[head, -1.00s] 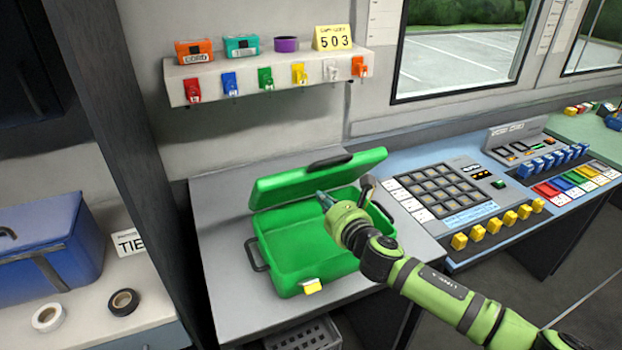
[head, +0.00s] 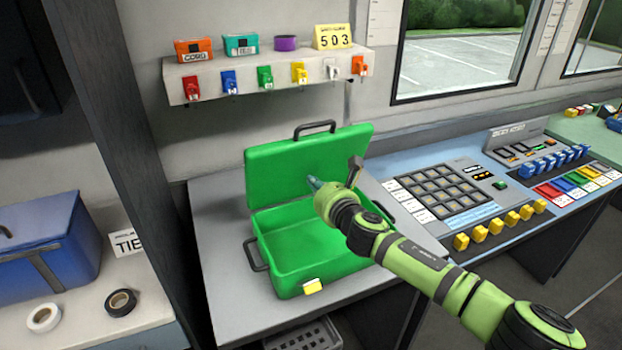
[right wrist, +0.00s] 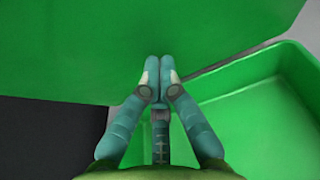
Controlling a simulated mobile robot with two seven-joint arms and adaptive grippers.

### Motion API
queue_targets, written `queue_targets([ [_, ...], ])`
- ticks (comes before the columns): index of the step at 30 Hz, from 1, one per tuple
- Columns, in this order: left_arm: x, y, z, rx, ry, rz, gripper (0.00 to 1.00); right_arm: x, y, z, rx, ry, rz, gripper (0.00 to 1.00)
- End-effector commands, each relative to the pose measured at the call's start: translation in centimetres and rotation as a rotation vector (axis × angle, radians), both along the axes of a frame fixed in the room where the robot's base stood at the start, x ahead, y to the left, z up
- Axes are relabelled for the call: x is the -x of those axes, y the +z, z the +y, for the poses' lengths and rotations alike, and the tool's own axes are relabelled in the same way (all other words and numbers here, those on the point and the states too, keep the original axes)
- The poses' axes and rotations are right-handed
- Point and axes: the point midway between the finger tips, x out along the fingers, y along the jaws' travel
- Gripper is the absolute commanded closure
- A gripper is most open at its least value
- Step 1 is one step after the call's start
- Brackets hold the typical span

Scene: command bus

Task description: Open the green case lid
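The green case (head: 315,245) sits on the grey counter with its lid (head: 305,162) raised steeply, close to upright, and a dark handle on the lid's top edge. The case looks empty inside. My right gripper (head: 312,182) is in front of the lid's inner face, above the case's interior. In the right wrist view its teal fingertips (right wrist: 158,65) are together with nothing between them, at or very near the lid (right wrist: 110,40); contact cannot be told for sure. The case's open body (right wrist: 260,110) lies to the right there. My left gripper is not in view.
A wall shelf (head: 265,78) with small boxes and colored key tags is above and behind the lid. A button console (head: 450,190) stands to the right. A blue box (head: 50,250) and tape rolls (head: 120,302) are at left.

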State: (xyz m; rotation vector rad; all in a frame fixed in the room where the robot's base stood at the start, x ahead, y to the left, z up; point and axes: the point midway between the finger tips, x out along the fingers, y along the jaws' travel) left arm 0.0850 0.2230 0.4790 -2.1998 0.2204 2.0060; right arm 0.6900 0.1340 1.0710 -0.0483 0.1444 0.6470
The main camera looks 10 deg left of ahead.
Motion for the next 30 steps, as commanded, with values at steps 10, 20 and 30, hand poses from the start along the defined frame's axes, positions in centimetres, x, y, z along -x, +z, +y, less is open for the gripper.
queue_targets([
  [10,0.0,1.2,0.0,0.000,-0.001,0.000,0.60,0.5,0.3,-0.5,0.001,0.002,0.005,1.00],
  [20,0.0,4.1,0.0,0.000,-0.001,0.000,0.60,3.8,0.3,-2.9,0.001,0.000,0.003,1.00],
  [30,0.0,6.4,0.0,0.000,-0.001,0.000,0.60,7.0,0.2,-5.4,0.000,0.000,0.004,1.00],
])
